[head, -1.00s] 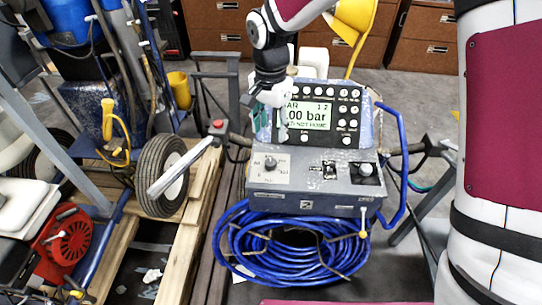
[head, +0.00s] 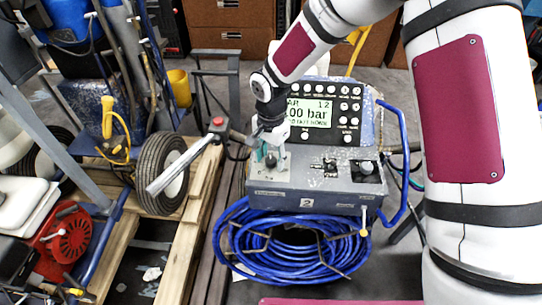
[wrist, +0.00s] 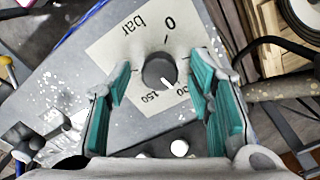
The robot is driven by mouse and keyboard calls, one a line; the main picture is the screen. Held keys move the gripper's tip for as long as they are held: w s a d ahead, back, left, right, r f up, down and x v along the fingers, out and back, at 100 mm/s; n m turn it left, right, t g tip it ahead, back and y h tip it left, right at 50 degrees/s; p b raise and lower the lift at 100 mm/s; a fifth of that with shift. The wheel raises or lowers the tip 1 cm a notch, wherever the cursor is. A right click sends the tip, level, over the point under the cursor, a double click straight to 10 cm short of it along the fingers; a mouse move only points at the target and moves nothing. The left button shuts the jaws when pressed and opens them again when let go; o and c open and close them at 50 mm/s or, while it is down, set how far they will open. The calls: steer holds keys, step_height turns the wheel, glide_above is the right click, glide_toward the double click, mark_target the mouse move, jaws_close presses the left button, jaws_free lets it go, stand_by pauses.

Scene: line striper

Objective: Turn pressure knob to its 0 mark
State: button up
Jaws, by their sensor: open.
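The pressure knob (wrist: 159,70) is a small dark grey round knob with a white pointer line, on a pale plate (wrist: 112,48) marked "bar". In the wrist view the 0 mark (wrist: 169,22) is at the top, while the pointer faces down and slightly right, toward the side with the 150 mark (wrist: 158,97). My gripper (wrist: 161,76) is open, its teal fingers on either side of the knob with gaps visible. I cannot tell how far above the plate the fingertips are. In the head view my gripper (head: 268,158) covers the knob.
The control box (head: 310,182) has a lit display (head: 308,114) and buttons behind my gripper. A blue hose coil (head: 290,255) lies in front, and a blue tube handle (head: 401,150) stands at the right side.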

steer(key=shift+c, duration=0.3)
jaws_close()
